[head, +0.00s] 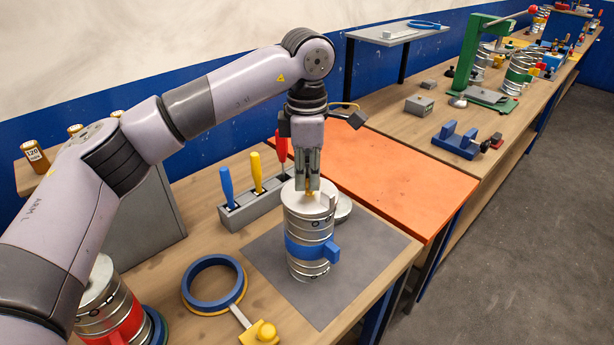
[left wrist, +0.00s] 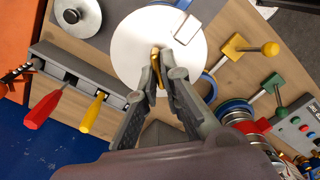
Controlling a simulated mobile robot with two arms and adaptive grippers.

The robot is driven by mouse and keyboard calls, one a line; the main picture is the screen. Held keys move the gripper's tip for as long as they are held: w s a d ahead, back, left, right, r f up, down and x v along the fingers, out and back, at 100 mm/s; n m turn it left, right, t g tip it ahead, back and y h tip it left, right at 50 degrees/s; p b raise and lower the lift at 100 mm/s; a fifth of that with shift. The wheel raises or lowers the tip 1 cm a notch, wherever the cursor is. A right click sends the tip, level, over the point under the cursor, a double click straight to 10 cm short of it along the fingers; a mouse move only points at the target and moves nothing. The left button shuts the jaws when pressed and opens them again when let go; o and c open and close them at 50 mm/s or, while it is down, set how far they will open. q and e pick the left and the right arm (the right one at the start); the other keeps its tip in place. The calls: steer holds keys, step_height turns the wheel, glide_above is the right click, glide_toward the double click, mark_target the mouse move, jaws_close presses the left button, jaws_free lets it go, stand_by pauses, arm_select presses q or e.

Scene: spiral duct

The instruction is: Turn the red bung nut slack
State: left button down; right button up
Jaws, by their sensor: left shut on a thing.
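My left gripper (head: 309,187) points down at the top of a ribbed silver duct can (head: 308,230) with a blue band, which stands upright on a dark mat. Its fingers are shut on a small brass-yellow piece (left wrist: 156,62) at the can's lid. In the left wrist view the left gripper (left wrist: 167,62) is over the pale round lid (left wrist: 130,45). I cannot pick out a red bung nut. A second can with a red band (head: 121,322) stands at the lower left, partly behind my left arm. My right gripper is not in view.
A grey rack (head: 250,208) with blue, yellow and red screwdrivers stands behind the can. A blue ring clamp (head: 213,306) with a yellow-ended handle lies to the left. A grey disc (head: 343,208) lies behind the can. The orange tabletop (head: 385,170) is clear.

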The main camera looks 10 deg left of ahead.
mark_target(307, 179)
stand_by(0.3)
arm_select(q)
steer(key=c, duration=1.7)
jaws_free()
step_height(307, 179, up, 12)
